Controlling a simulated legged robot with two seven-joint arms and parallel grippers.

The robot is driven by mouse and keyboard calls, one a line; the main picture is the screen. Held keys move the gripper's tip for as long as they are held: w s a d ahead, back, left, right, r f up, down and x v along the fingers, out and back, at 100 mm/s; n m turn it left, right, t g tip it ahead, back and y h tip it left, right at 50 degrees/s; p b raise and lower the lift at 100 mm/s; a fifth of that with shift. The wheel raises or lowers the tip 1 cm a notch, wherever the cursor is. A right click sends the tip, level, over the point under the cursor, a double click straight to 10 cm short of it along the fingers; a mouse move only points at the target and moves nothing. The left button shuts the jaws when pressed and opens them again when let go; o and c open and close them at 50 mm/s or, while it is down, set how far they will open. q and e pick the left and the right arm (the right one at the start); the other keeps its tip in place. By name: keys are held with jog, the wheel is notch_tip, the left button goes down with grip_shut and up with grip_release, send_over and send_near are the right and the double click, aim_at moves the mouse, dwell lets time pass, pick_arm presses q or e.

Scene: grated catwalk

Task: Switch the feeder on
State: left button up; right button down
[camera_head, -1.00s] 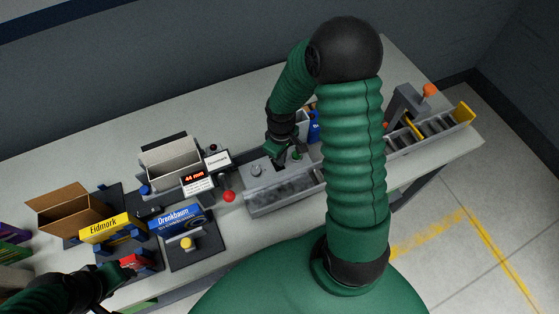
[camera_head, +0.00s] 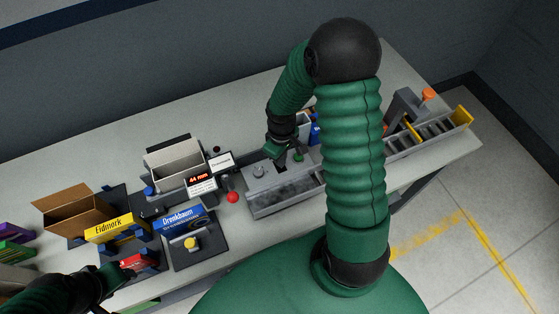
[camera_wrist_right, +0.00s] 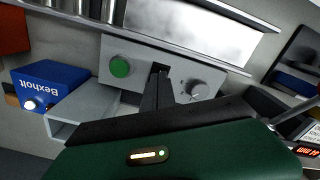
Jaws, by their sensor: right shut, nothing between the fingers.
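The feeder is a grey unit with a long trough (camera_head: 290,196) and a light grey control panel (camera_head: 272,172). The panel carries a green button (camera_head: 298,156) and a round grey knob (camera_head: 258,171). In the right wrist view the green button (camera_wrist_right: 120,67) lies left of my fingertips and the knob (camera_wrist_right: 196,89) right of them. My right gripper (camera_head: 288,163) is shut and empty, its tips at the panel between the two; contact cannot be told. It also shows in the right wrist view (camera_wrist_right: 160,75). My left gripper (camera_head: 118,275) is beside a red box (camera_head: 138,262); its jaws are unclear.
A blue Bexholt box (camera_wrist_right: 50,85) stands near the panel. A red-ball lever (camera_head: 232,197) and a 44 mm display (camera_head: 200,181) are left of the feeder. Eidmark (camera_head: 112,228) and Drenkbaum (camera_head: 180,217) boxes and an open carton (camera_head: 75,210) stand further left.

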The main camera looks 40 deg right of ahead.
notch_tip(320, 180, up, 3)
jog(key=shift+a+r+p, duration=0.1)
jog(key=shift+r+p, duration=0.05)
jog(key=shift+p, duration=1.05)
jog(key=shift+d+r+p, duration=0.2)
jog(key=shift+r+p, duration=0.6)
jog(key=shift+p, duration=0.05)
jog(key=shift+a, duration=0.1)
